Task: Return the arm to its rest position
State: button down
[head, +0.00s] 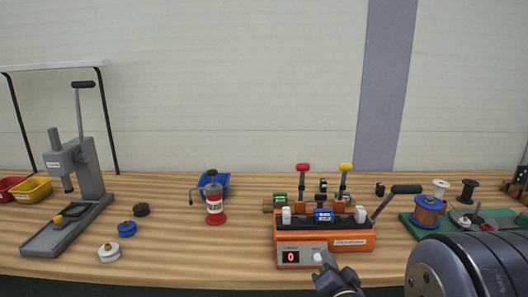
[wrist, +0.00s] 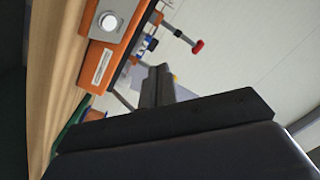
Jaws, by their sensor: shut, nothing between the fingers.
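My gripper (head: 328,262) is at the lower middle right of the head view, with its fingers shut and nothing between them. Its tips are in front of the orange machine (head: 352,243), near the right part of the machine's front face. In the wrist view the shut fingers (wrist: 157,75) point up the picture, with the orange machine (wrist: 122,45) to their upper left. A white round button (wrist: 108,22) on a pale plate shows on the machine there, apart from the fingers. My large dark arm link fills the lower right corner of the head view.
A wooden bench (head: 180,240) runs across the view. Spools, including a copper one (head: 427,211), stand on a green board at right. The machine's black-handled lever (head: 405,189) leans right.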

jog(key=shift+w+f, duration=0.1)
jog(key=w+f, duration=0.1)
jog(key=w+f+b, duration=0.1)
jog(key=w, duration=0.1)
jog(key=shift+w+f, duration=0.15)
jog(key=shift+f, duration=0.2)
dwell(0.8)
